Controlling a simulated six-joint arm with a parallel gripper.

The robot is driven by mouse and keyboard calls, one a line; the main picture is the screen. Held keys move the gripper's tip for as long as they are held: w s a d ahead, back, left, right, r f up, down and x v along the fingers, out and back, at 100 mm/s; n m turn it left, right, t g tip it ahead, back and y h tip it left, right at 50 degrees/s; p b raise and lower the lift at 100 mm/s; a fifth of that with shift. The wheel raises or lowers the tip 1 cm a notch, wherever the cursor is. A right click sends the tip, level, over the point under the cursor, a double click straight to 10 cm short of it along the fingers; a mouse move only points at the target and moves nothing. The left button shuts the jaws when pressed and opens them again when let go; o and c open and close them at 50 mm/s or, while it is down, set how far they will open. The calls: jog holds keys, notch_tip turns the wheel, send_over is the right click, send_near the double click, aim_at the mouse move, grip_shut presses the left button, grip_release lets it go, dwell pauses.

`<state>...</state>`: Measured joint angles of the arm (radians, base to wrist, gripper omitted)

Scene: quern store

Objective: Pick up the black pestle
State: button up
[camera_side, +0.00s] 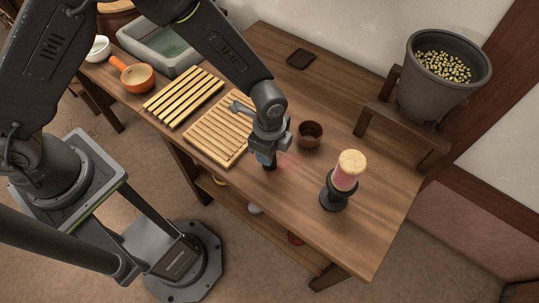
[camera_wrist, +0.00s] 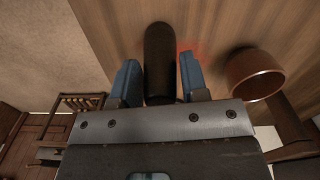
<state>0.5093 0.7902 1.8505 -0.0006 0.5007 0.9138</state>
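The black pestle (camera_wrist: 160,62) is a dark, rounded cylinder. In the wrist view it lies between the two blue fingers of my gripper (camera_wrist: 160,78), and its rounded end reaches beyond the fingertips. In the side view my gripper (camera_side: 266,163) points down at the tabletop near the front edge. The pestle is mostly hidden there behind the fingers, with a dark part (camera_side: 270,167) showing low beside them.
A brown cup (camera_side: 310,134) stands close to the right of my gripper; it also shows in the wrist view (camera_wrist: 254,74). A slatted wooden rack (camera_side: 218,128) is to the left. A black stand with a pink-and-tan piece (camera_side: 346,176) is further right. A dark coaster (camera_side: 301,59) lies behind.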

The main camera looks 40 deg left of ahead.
jog(key=c, duration=0.6)
